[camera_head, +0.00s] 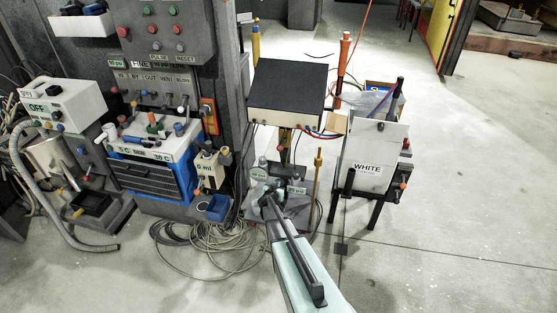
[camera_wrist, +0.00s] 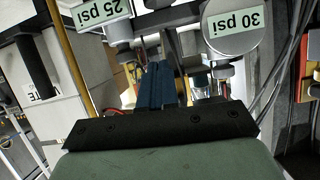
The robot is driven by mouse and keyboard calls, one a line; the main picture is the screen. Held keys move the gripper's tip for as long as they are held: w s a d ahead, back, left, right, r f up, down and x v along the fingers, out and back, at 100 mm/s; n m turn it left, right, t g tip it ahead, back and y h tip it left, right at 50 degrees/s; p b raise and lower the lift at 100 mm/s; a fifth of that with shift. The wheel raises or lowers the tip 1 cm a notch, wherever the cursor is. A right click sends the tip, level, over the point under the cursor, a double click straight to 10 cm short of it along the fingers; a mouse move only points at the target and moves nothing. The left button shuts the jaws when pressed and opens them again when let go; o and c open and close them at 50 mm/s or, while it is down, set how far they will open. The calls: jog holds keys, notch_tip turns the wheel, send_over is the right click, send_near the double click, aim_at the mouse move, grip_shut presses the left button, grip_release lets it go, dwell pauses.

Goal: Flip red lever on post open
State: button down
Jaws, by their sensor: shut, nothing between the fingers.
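My gripper (camera_head: 265,187) is at the gauge stand in front of the black-topped box in the head view. In the wrist view its dark fingers (camera_wrist: 156,84) are together, with nothing between them. They point toward the space between a gauge labelled 30 psi (camera_wrist: 235,30) and a label reading 25 psi (camera_wrist: 103,11). A red-orange handle (camera_head: 345,50) tops an upright post behind and right of the box, well apart from my gripper. A small red knob (camera_head: 281,134) shows under the box. I cannot tell which is the task's red lever.
The black-topped box (camera_head: 290,84) stands above the gauges. A thin yellow rod (camera_head: 317,175) rises just right of my gripper. Loose cables (camera_head: 205,245) lie at left. The floor at right is clear.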

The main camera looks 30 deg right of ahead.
aim_at(281, 145)
notch_tip(281, 145, down, 10)
jog(key=d+m+t+h, duration=0.1)
jog(key=d+m+h, duration=0.15)
jog(key=m, duration=0.25)
notch_tip(281, 145, up, 10)
jog(key=w+a+m+t+h, duration=0.1)
jog(key=m+t+h, duration=0.15)
jog(key=m, duration=1.25)
jog(key=a+m+t+h, duration=0.2)
jog(key=m+t, duration=0.2)
jog(key=m, duration=1)
jog(key=a+r+x, duration=0.1)
jog(key=r+x, duration=0.1)
jog(key=x, duration=1.1)
jog(key=shift+s, duration=0.3)
